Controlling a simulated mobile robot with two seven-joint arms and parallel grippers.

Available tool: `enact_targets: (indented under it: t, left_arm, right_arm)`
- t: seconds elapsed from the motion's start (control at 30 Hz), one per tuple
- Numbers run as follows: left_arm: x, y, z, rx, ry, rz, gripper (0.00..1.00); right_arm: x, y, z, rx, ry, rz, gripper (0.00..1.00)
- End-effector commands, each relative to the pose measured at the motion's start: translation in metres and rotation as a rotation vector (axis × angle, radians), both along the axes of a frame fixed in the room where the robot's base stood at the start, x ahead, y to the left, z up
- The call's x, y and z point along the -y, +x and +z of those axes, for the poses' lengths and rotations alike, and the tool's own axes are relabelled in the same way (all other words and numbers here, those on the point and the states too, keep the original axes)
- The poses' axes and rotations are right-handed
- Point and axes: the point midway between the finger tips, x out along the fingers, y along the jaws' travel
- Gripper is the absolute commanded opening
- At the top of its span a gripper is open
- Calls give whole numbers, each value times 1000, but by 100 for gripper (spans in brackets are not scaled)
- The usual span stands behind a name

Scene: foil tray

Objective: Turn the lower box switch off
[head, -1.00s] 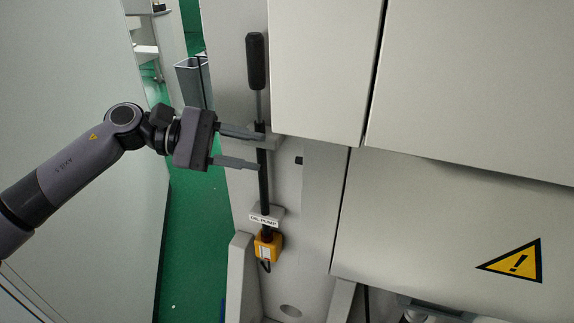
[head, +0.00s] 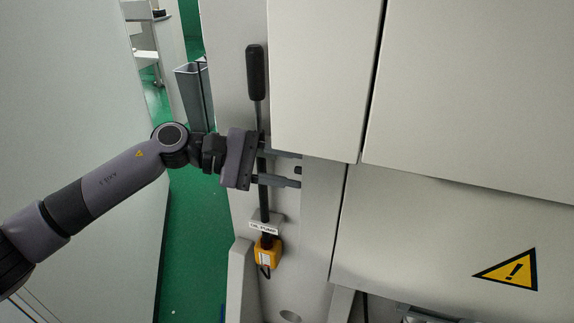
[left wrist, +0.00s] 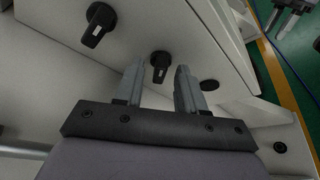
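Two black rotary switches show in the left wrist view on a pale box face. One switch (left wrist: 98,25) is farther up and left; the other switch (left wrist: 160,67) lies between my fingertips in the picture. I cannot tell for sure which is the lower one. My left gripper (left wrist: 158,68) is open, with a finger on each side of the nearer switch and no visible contact. In the head view the left gripper (head: 299,167) reaches past the black lever, its fingers pointing right, with a small dark knob (head: 298,170) between the tips.
A black-handled lever (head: 256,75) stands upright beside my left gripper, above an "OIL PUMP" label (head: 263,227) and a yellow block (head: 267,252). Large grey cabinet panels (head: 450,90) fill the right. A grey bin (head: 193,95) stands behind on the green floor.

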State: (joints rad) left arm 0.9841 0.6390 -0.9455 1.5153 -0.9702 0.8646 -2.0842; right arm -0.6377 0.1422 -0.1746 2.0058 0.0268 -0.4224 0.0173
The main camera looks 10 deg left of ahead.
Motion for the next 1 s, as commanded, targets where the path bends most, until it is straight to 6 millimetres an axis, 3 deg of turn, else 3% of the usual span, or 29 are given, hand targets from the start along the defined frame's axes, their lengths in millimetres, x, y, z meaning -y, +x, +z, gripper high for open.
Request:
enact_targets:
  t: [0.03, 0.1, 0.17, 0.93, 0.97, 1.0]
  left_arm:
    - [0, 0, 0, 0, 0, 0, 39]
    - [0, 0, 0, 0, 0, 0, 17]
    - [0, 0, 0, 0, 0, 0, 0]
    - [0, 0, 1, -123, 25, -1, 0]
    - [0, 0, 1, -123, 25, -1, 20]
    - [0, 0, 1, -123, 25, -1, 33]
  right_arm:
    - [0, 0, 0, 0, 2, -1, 43]
    - [0, -1, 0, -1, 1, -1, 43]
    - [0, -1, 0, -2, 1, -1, 43]
    - [1, -2, -3, -4, -5, 8, 43]
    - [1, -2, -3, -4, -5, 8, 43]
    - [1, -2, -3, -4, -5, 8, 43]
